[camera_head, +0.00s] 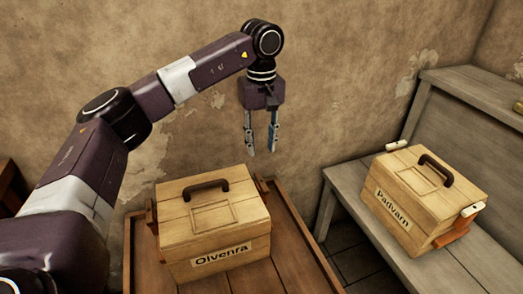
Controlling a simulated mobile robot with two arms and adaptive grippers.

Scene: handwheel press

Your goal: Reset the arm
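My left arm comes in from the left and reaches across the upper middle of the head view. Its gripper (262,137) points down with its two fingers apart, and nothing shows between them. It hangs in the air, above and a little right of a wooden box labelled "Olvenra" (190,243). The box has a dark handle on its lid and appears closed. My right gripper is not in view.
The Olvenra box stands on a brown wooden table (290,255). A second wooden box labelled "Padvarn" (425,190) sits on a grey bench (352,192) at the right. A worn plaster wall (330,60) stands behind. Dark floor shows between table and bench.

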